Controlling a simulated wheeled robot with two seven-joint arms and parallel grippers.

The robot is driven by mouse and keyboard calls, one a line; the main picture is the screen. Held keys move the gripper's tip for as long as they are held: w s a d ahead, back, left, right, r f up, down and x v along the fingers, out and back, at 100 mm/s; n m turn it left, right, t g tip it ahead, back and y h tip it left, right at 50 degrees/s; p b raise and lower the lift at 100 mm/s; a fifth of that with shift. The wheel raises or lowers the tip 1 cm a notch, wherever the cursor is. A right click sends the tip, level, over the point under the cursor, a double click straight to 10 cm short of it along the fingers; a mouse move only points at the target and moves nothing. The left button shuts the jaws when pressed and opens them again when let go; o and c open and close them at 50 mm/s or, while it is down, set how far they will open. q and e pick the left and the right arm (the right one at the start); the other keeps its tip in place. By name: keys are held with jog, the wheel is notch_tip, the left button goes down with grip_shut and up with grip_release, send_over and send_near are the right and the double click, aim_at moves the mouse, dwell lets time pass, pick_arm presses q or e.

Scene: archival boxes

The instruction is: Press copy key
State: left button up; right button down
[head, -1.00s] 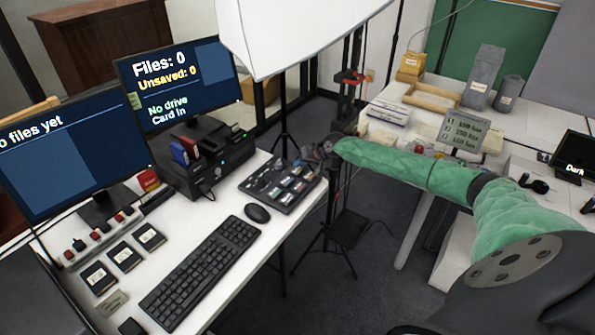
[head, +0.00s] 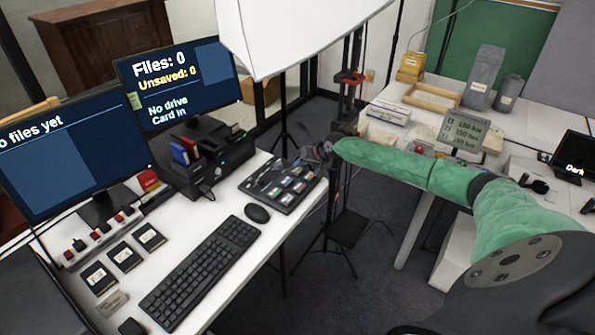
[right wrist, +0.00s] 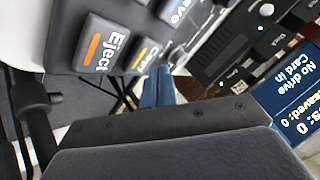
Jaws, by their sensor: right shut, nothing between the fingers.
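The key panel (head: 282,183) is a dark tray with several labelled keys on the white desk's right edge. In the right wrist view, a key whose label looks like Copy (right wrist: 142,58), with a yellow stripe, sits beside the Eject key (right wrist: 101,48), which has an orange stripe. My right gripper (head: 312,154) is at the panel's far right edge. Its blue fingers (right wrist: 160,76) are shut and empty, close to the copy key and partly covering its edge. I cannot tell whether they touch it. My left gripper is not in view.
The monitor (head: 180,82) reads "Files: 0", "No drive" and "Card in". A black drive unit (head: 225,160) stands behind the panel. A mouse (head: 257,213) and keyboard (head: 202,272) lie in front. A dark light stand (head: 345,175) is close to my right wrist.

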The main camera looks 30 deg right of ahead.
jog(key=shift+f, duration=0.2)
dwell(0.5)
jog(key=shift+f, duration=0.2)
dwell(0.4)
jog(key=shift+f+b, duration=0.4)
jog(key=shift+f, duration=0.1)
dwell(0.7)
jog(key=shift+r, duration=0.1)
jog(key=shift+r+p, duration=0.6)
jog(key=shift+r, duration=0.2)
